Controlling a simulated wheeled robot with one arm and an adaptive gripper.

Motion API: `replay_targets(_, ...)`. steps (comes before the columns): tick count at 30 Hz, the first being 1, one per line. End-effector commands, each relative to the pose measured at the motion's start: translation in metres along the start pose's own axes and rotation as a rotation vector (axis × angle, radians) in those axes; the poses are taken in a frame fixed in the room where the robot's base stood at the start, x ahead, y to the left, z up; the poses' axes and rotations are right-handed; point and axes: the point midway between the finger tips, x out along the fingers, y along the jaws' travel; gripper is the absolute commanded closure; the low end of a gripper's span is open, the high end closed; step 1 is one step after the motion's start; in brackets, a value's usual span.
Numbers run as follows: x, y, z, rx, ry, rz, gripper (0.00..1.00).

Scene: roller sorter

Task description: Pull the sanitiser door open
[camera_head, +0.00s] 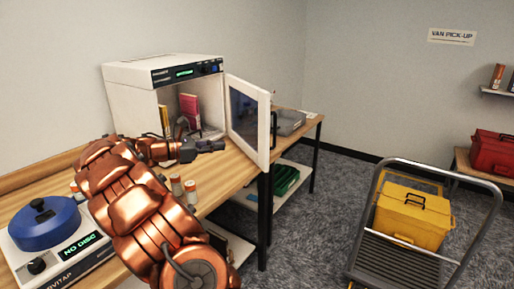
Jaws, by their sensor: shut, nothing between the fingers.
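The sanitiser (135,76) is a white box with a dark control strip, at the back of the wooden table. Its door (264,130) has a white frame and dark window, and stands swung out to the right on its hinge. The dark handle shows on the door's outer side. The cavity is exposed, with a red book (190,108) and a yellow book (165,120) inside. My gripper (222,146) is shut and empty, in front of the cavity and just left of the door. I cannot tell whether it touches the door.
A blue round device (45,225) sits at the table's left, with small canisters (176,186) near my arm. A grey tray (290,121) lies behind the door. A trolley (400,255) with a yellow toolbox (413,212) stands right; carpet between is clear.

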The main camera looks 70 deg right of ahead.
Motion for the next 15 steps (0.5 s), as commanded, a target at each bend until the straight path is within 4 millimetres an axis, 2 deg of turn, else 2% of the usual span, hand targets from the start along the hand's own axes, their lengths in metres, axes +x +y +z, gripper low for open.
replay_targets(1,0.009,0.009,-0.013,-0.028,-0.026,0.003,1.0)
replay_targets(6,0.022,0.033,-0.028,-0.103,-0.096,0.018,1.0)
replay_targets(15,0.037,0.043,-0.031,-0.14,-0.128,0.021,1.0)
